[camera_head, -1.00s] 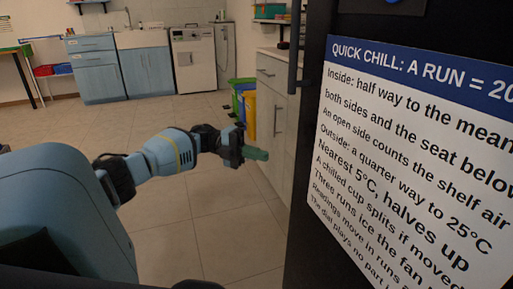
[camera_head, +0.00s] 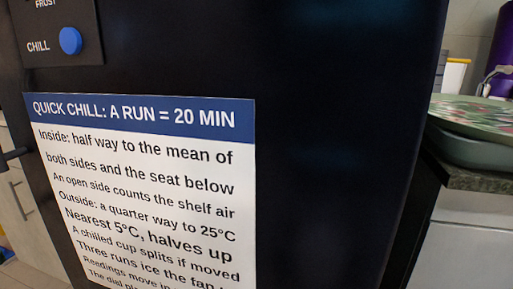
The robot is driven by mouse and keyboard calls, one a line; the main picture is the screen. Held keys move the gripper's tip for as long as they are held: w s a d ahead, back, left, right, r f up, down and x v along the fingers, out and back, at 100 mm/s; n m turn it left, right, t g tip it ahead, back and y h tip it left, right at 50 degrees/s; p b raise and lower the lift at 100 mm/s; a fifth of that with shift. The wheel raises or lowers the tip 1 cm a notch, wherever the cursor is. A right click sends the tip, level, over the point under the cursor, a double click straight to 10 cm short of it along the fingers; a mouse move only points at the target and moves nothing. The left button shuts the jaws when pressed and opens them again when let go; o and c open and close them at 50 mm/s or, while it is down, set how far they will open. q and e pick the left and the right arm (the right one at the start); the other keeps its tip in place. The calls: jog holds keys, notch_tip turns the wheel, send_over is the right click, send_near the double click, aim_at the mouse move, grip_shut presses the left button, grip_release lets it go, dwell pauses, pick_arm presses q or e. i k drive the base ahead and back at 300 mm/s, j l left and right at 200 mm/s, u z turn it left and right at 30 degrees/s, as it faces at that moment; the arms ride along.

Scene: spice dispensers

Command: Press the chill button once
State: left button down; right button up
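The chill button (camera_head: 70,41) is a round blue knob at the upper left, on a dark panel beside the white word CHILL. The word FROST shows above it, partly cut off by the top edge. The panel sits on a tall black cabinet (camera_head: 335,130). A white sign (camera_head: 150,185) with a blue heading, QUICK CHILL: A RUN = 20 MIN, is on the cabinet below the button. Nothing touches the button. Neither of my grippers shows in this view.
A dark handle (camera_head: 14,154) sticks out at the cabinet's left edge, with pale drawers behind it. At right, a dark counter (camera_head: 475,179) holds a green patterned tray (camera_head: 480,116) and a purple container (camera_head: 504,50).

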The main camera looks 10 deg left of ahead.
aim_at(71, 41)
jog(key=k+j, duration=0.15)
jog(key=j, duration=0.15)
jog(key=k+j, duration=0.1)
jog(key=j, duration=0.2)
jog(key=k+j, duration=0.15)
jog(key=j, duration=0.2)
jog(key=k+j, duration=0.1)
jog(key=j, duration=0.2)
